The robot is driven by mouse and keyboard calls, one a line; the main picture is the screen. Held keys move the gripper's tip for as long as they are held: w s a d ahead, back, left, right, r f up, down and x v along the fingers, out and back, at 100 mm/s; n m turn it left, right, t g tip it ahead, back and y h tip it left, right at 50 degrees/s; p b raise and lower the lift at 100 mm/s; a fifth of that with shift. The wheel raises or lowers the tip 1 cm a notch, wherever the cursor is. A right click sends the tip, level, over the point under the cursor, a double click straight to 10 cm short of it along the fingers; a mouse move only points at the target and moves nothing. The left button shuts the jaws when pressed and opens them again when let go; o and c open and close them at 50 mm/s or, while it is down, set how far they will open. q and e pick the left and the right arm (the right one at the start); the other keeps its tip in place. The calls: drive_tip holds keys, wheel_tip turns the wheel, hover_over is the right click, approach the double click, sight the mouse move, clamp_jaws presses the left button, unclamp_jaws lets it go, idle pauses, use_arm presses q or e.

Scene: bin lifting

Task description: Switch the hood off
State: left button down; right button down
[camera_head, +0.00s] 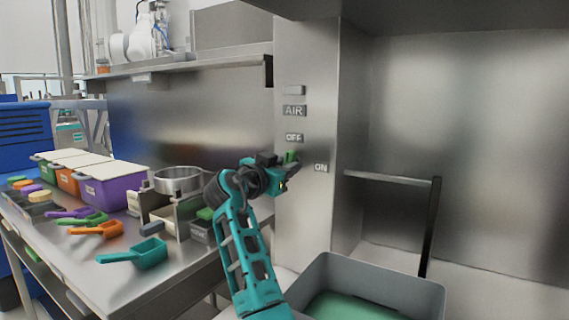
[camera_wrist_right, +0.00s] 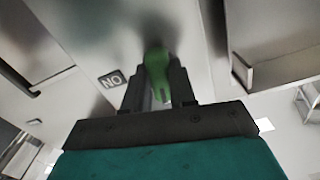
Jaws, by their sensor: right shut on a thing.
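The hood's steel post carries an AIR label (camera_head: 294,111), an OFF label (camera_head: 294,138) and an ON label (camera_head: 321,168). My right gripper (camera_head: 286,168) is at the post, just below the OFF label and left of the ON label. It is shut on the green switch handle (camera_head: 291,156). In the right wrist view the green handle (camera_wrist_right: 157,70) stands between the two fingers of my right gripper (camera_wrist_right: 158,88). The ON label (camera_wrist_right: 112,79) shows upside down beside it. The handle's base is partly hidden. My left gripper is not in view.
A grey bin with green contents (camera_head: 420,291) stands in front of the hood opening. A rail on a dark post (camera_head: 434,225) is behind it. The left table (camera_head: 85,255) holds coloured scoops, lidded boxes (camera_head: 115,188) and a metal pot (camera_head: 178,180).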

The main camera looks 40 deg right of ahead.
drive_tip(key=shift+n+p, duration=0.45)
drive_tip(key=shift+n, duration=0.75)
drive_tip(key=c, duration=0.9)
unclamp_jaws()
drive_tip(key=shift+a, duration=0.1)
